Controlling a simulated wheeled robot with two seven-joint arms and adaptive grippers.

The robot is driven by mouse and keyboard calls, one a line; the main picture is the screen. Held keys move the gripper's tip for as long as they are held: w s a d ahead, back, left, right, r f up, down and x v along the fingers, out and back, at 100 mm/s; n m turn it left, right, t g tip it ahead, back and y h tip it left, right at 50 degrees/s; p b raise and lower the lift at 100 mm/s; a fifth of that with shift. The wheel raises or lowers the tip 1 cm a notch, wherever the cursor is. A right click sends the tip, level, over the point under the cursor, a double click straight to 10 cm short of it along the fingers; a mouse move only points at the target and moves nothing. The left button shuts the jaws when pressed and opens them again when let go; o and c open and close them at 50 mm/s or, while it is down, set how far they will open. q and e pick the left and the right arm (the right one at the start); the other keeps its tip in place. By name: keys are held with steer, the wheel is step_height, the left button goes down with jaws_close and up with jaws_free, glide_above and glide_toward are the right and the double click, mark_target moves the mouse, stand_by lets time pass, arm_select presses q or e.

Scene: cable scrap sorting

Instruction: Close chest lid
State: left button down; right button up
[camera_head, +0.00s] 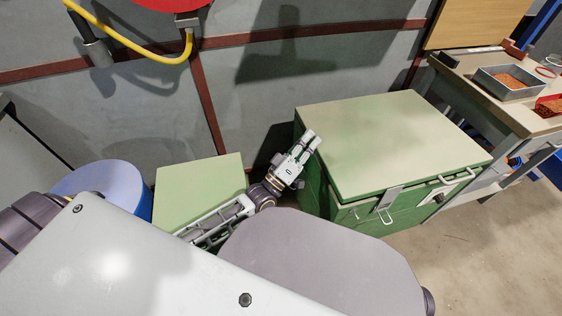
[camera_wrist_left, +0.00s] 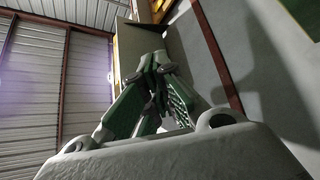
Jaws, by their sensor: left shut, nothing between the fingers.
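The green chest (camera_head: 372,217) stands at centre right. Its pale green lid (camera_head: 400,140) lies over the chest top, nearly level; a dark line runs under its front edge, and I cannot tell if it is fully seated. A latch and handles show on the front. My left gripper (camera_head: 309,140) is shut and empty at the lid's left edge; I cannot tell whether it touches. In the left wrist view its fingers (camera_wrist_left: 152,92) are together, with nothing between them. My right gripper is not in view.
A smaller green box (camera_head: 200,185) and a blue drum (camera_head: 112,180) stand left of the chest. A workbench (camera_head: 480,82) with a metal tray (camera_head: 507,83) of copper-coloured scrap is at the right. A grey wall is behind. Floor (camera_head: 470,250) is clear at front right.

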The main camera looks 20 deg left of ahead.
arm_select(q)
steer(key=s+a, duration=0.5)
steer(key=s, duration=0.6)
stand_by(0.6)
steer(key=shift+s, duration=0.1)
steer(key=shift+f, duration=0.1)
stand_by(0.5)
